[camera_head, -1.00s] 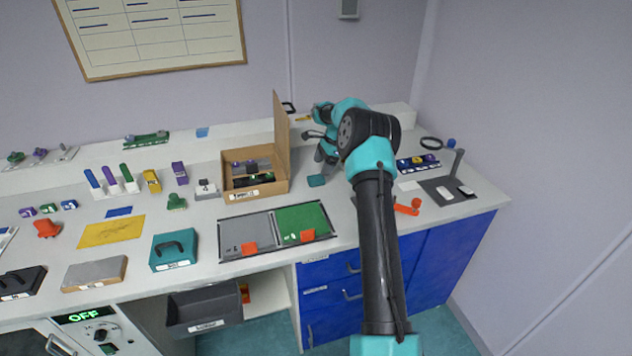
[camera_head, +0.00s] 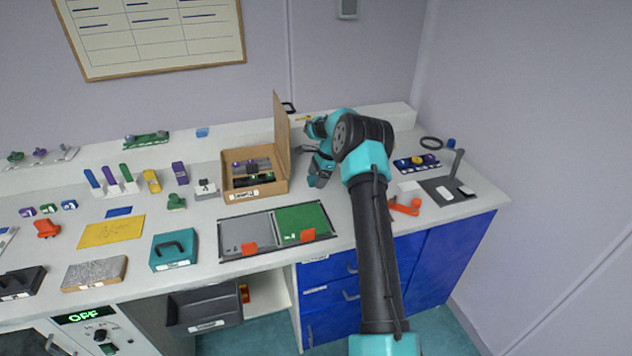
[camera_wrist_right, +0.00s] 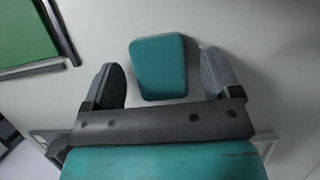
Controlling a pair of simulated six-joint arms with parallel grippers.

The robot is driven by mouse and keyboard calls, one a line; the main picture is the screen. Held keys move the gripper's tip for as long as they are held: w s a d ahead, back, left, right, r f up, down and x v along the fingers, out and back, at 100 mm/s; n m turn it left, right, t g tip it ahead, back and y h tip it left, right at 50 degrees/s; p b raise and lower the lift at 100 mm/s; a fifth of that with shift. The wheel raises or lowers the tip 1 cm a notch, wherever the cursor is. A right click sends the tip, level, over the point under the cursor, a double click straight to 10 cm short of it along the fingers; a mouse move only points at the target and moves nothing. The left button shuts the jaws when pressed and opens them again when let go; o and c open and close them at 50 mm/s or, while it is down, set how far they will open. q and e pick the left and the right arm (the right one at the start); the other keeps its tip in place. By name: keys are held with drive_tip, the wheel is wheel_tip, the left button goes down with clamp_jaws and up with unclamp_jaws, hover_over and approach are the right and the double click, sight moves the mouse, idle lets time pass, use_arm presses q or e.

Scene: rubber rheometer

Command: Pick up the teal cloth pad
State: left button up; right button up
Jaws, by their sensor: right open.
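The teal cloth pad (camera_wrist_right: 160,68) shows whole in the right wrist view, a small block with rounded corners on the white counter. My right gripper (camera_wrist_right: 162,75) is open, with one grey finger on each side of the pad and a gap to both. I cannot tell how far above the counter the fingertips are. In the head view the right gripper (camera_head: 318,177) is over the pad's place, right of the cardboard box, and mostly hides the pad. My left gripper is not in view.
The open cardboard box (camera_head: 256,190) stands just left of the gripper, its lid raised. The grey and green mat tray (camera_head: 335,234) lies in front. An orange tool (camera_head: 404,208) and a dark plate (camera_head: 436,193) are to the right.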

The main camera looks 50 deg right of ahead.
sight(312, 178)
drive_tip(key=shift+c, duration=0.2)
drive_tip(key=c, duration=1)
drive_tip(key=shift+o, duration=0.2)
drive_tip(key=shift+r, duration=0.1)
drive_tip(key=shift+r, duration=1.75)
drive_tip(key=s+a, duration=0.3)
drive_tip(key=a, duration=0.1)
drive_tip(key=s+a+r, duration=0.1)
drive_tip(key=s+a, duration=0.6)
drive_tip(key=a, duration=0.1)
drive_tip(key=shift+s+r, duration=0.15)
drive_tip(key=shift+s, duration=0.15)
drive_tip(key=o, duration=0.3)
drive_tip(key=shift+c, duration=1.2)
